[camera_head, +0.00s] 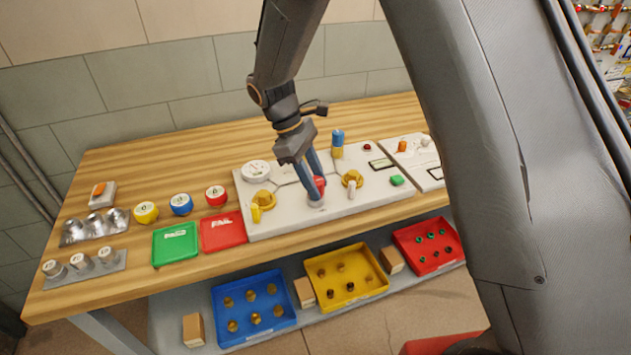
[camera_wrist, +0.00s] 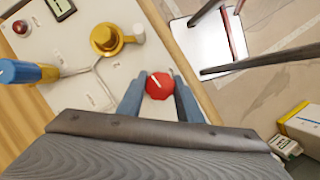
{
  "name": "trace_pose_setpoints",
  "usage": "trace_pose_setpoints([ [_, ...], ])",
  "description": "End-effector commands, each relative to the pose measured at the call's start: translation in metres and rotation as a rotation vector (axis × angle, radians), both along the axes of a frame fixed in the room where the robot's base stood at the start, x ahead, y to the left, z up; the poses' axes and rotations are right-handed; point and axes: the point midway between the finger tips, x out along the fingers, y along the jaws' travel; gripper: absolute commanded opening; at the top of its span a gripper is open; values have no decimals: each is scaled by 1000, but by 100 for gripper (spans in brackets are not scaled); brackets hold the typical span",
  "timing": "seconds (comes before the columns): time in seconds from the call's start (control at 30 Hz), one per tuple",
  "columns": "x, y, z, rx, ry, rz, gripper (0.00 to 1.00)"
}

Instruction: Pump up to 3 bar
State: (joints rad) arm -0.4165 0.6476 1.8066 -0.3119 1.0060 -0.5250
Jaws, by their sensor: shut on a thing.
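My gripper (camera_head: 314,188) points down at the white panel (camera_head: 286,222) on the wooden bench. Its blue-grey fingers are shut on a red knob (camera_wrist: 160,85), one finger on each side of it in the wrist view. In the head view the red knob (camera_head: 319,183) is partly hidden by the fingers. A white round gauge (camera_head: 256,170) sits at the panel's back left; its reading is too small to tell. Brass valves with handles stand left (camera_head: 264,200) and right (camera_head: 352,179) of my gripper. A blue and yellow cylinder (camera_head: 337,143) stands behind.
A small display (camera_head: 381,164) and a green button (camera_head: 397,180) are on the panel's right. Bins of parts stand on the lower shelf. My arm hides the bench's right end.

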Motion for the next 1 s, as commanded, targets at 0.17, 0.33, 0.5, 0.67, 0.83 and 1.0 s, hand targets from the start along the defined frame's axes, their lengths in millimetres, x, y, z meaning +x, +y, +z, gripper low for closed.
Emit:
trace_pose_setpoints([
  [0.17, 0, 0, 0, 1, -1, -59, 10],
  [0.33, 0, 0, 0, 1, -1, -83, 10],
  [0.5, 0, 0, 0, 1, -1, -88, 10],
  [0.67, 0, 0, 0, 1, -1, -88, 10],
  [0.83, 0, 0, 0, 1, -1, -87, 48],
  [1.0, 0, 0, 0, 0, -1, -87, 51],
])
